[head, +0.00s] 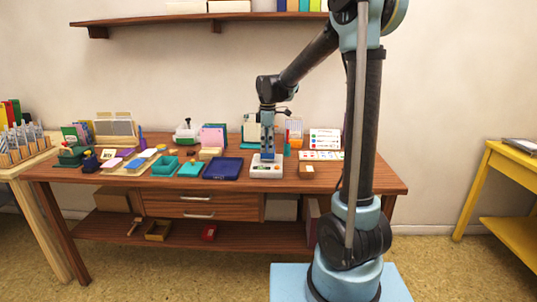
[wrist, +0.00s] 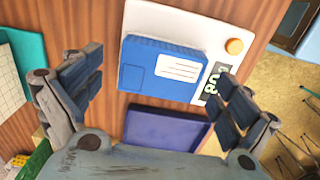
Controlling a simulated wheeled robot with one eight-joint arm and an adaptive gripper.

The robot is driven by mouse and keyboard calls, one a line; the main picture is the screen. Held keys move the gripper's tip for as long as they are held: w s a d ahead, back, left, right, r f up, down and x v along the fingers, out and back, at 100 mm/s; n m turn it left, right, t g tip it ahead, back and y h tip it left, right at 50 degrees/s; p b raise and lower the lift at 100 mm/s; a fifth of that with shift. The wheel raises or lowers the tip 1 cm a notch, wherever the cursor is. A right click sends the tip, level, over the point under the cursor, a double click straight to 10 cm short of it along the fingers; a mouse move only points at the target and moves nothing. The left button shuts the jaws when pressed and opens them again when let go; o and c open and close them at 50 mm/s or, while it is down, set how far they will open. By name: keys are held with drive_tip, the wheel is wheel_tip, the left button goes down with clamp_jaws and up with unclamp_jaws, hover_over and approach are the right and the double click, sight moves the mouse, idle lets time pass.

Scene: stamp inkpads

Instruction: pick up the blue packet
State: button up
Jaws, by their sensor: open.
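The blue packet (wrist: 140,72), with a white label, lies flat on a white scale (wrist: 212,22) in the wrist view. The scale has an orange button (wrist: 234,46) and a dark display. My gripper (wrist: 158,78) is open, its fingers on either side of the packet in the picture and apart from it. In the head view my gripper (head: 267,150) points down just above the scale (head: 266,172) on the wooden table. There the packet is hard to tell apart from my blue-grey fingers.
A dark blue tray (head: 222,169) is beside the scale on the left and shows in the wrist view (wrist: 160,128). Teal boxes (head: 165,166) and other stationery stand farther left. A small brown box (head: 306,172) is to the right. The table's front right is clear.

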drive_tip(key=shift+f, duration=0.45)
